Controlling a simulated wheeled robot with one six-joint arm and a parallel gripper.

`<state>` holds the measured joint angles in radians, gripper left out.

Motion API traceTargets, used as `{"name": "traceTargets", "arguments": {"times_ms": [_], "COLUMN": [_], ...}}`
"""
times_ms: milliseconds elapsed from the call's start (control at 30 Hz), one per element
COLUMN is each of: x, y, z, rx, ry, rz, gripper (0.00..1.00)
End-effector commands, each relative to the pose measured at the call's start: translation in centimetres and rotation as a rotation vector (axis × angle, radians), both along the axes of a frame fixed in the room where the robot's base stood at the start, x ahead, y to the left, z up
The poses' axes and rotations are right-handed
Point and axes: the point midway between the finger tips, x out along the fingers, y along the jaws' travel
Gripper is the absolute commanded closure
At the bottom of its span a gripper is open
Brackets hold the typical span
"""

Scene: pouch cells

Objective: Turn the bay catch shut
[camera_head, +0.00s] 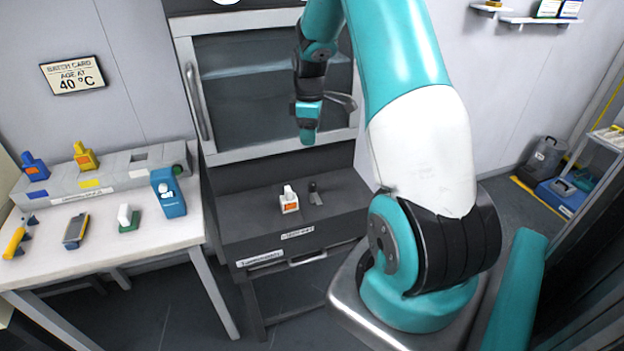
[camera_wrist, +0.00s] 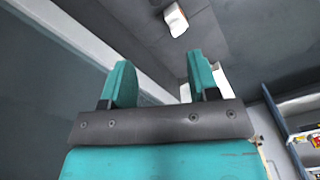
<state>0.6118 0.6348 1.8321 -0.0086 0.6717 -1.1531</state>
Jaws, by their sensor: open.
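A small dark upright piece (camera_head: 315,194), which looks like the bay catch, stands on the dark ledge (camera_head: 245,225) below the glass-fronted cabinet. Just left of it is a small white block with an orange mark (camera_head: 289,201). My gripper (camera_head: 308,136) hangs in front of the cabinet glass, above the ledge and apart from both pieces. In the wrist view my gripper's two teal fingers (camera_wrist: 160,78) are spread with nothing between them. A white block (camera_wrist: 176,20) shows beyond the fingertips. I cannot make out the catch in the wrist view.
The cabinet door has a long handle (camera_head: 196,101) on its left. A white table (camera_head: 165,238) at left carries a grey rack (camera_head: 125,178), blue and yellow items and a blue holder (camera_head: 168,195). Labels and a drawer-like handle (camera_head: 308,257) are on the ledge's front.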

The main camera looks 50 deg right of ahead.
Motion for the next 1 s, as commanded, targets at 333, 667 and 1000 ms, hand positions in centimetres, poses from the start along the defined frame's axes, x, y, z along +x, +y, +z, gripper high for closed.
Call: {"name": "traceTargets", "arguments": {"times_ms": [333,667,1000], "x": [-0.3,-0.3,-0.2], "y": [-0.9,-0.8,-0.9], "z": [-5.1,-12.6,-17.4], "rx": [-0.001,-0.001,-0.003], "ry": [0.012,0.011,0.007], "rz": [0.005,0.005,0.005], "gripper": [0.45,0.45,0.45]}}
